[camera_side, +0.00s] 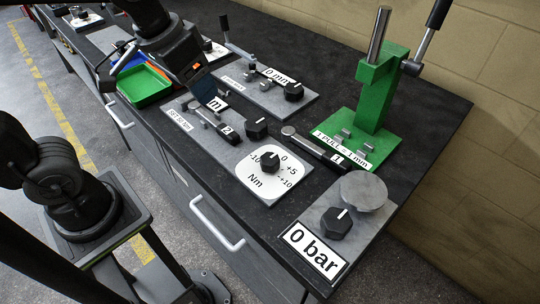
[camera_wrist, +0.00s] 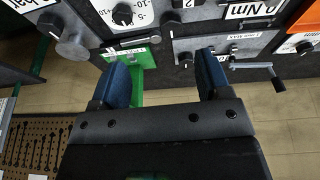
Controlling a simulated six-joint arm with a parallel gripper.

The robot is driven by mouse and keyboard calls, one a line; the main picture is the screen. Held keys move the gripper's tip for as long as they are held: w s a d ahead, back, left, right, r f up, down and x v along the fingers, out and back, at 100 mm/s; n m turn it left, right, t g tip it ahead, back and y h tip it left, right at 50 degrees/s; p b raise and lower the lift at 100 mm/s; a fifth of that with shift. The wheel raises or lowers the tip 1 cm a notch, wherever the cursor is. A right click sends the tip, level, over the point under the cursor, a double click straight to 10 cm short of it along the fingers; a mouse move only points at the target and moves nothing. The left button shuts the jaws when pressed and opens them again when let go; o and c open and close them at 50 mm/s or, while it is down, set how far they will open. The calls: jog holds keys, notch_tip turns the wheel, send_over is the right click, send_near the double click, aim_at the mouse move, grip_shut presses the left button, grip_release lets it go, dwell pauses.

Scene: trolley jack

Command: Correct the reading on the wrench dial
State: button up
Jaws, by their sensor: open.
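The wrench dial (camera_side: 257,181) is a white plate marked -10, 0, +5, +10 and Nm, on a grey panel on the dark bench. Its black knob (camera_side: 269,161) has a white mark pointing up and right, roughly toward 0; the exact reading is too small to tell. The knob also shows at the top left of the wrist view (camera_wrist: 122,14). A wrench labelled 2 (camera_side: 215,126) lies on the same panel, left of the dial. My gripper (camera_side: 211,98) is above this wrench, left of and apart from the dial. In the wrist view its blue fingers (camera_wrist: 162,65) are spread and empty.
A smaller black knob (camera_side: 256,128) stands just behind the dial. Wrench 1 (camera_side: 320,148) lies to its right, near the green press (camera_side: 378,105). A 0 bar panel (camera_side: 322,205) is at the front. A green tray (camera_side: 148,88) is at left.

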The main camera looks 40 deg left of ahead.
aim_at(270, 158)
jog(key=w+d+f+g, duration=0.4)
jog(key=w+d+f, duration=0.1)
jog(key=w+d, duration=0.45)
jog(key=f, duration=1.3)
jog(key=shift+s+f, duration=0.1)
jog(key=shift+s, duration=0.3)
jog(key=c, duration=0.9)
